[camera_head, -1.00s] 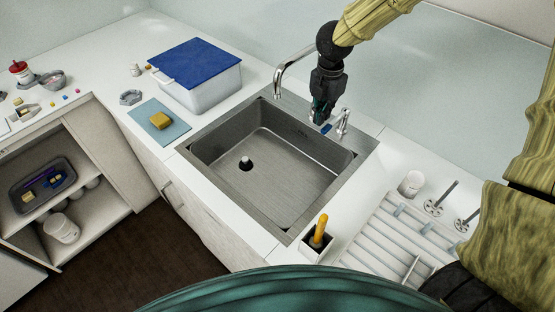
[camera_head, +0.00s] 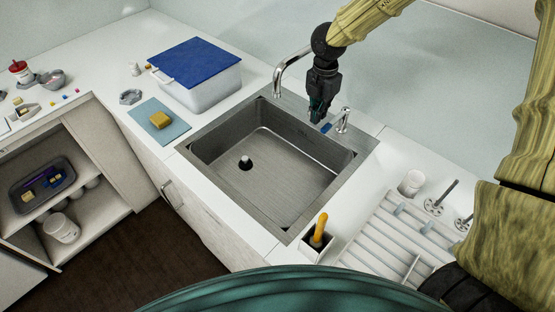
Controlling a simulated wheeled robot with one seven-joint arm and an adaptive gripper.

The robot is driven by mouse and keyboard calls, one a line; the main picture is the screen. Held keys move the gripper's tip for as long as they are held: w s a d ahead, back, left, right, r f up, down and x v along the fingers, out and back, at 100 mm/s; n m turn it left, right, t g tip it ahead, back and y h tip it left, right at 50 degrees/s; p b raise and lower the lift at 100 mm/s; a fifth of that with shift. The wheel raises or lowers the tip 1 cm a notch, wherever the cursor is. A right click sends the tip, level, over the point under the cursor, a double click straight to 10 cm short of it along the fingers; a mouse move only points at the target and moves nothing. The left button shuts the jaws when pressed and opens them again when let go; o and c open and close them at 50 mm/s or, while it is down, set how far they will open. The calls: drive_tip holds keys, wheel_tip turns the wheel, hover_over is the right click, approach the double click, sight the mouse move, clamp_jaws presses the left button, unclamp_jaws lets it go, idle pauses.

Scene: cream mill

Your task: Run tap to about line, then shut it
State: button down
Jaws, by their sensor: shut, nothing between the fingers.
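The metal sink (camera_head: 290,160) is set into the white counter. A dark drain with a small white part (camera_head: 245,163) shows on its floor. I see no water in the basin and no stream from the curved chrome spout (camera_head: 284,68) at the back. No fill line can be made out.
A white tub with a blue lid (camera_head: 205,90) stands left of the sink, near a yellow sponge (camera_head: 159,120) on a blue mat (camera_head: 172,130). A white drying rack (camera_head: 385,240), a white cup (camera_head: 411,183) and a holder with an orange-handled tool (camera_head: 320,230) are at right.

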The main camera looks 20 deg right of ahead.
sight(328, 127)
drive_tip(key=shift+s+f+b, duration=0.15)
drive_tip(key=shift+f+b, duration=0.2)
drive_tip(key=shift+f, duration=0.45)
drive_tip(key=shift+s+f+b, duration=0.1)
drive_tip(key=shift+f+b, duration=0.25)
drive_tip(key=shift+f, duration=0.4)
drive_tip(key=shift+s, duration=0.15)
drive_tip(key=shift+s+d, duration=0.2)
drive_tip(key=shift+s, duration=0.1)
drive_tip(key=shift+s+d+p, duration=0.4)
drive_tip(key=shift+s+d, duration=0.05)
drive_tip(key=shift+s, duration=0.3)
drive_tip(key=shift+s+d, duration=0.5)
drive_tip(key=shift+s, duration=0.05)
drive_tip(key=shift+w+a+p, duration=0.1)
drive_tip(key=shift+p, duration=0.2)
drive_tip(key=shift+w+a, duration=0.15)
drive_tip(key=shift+a, duration=0.1)
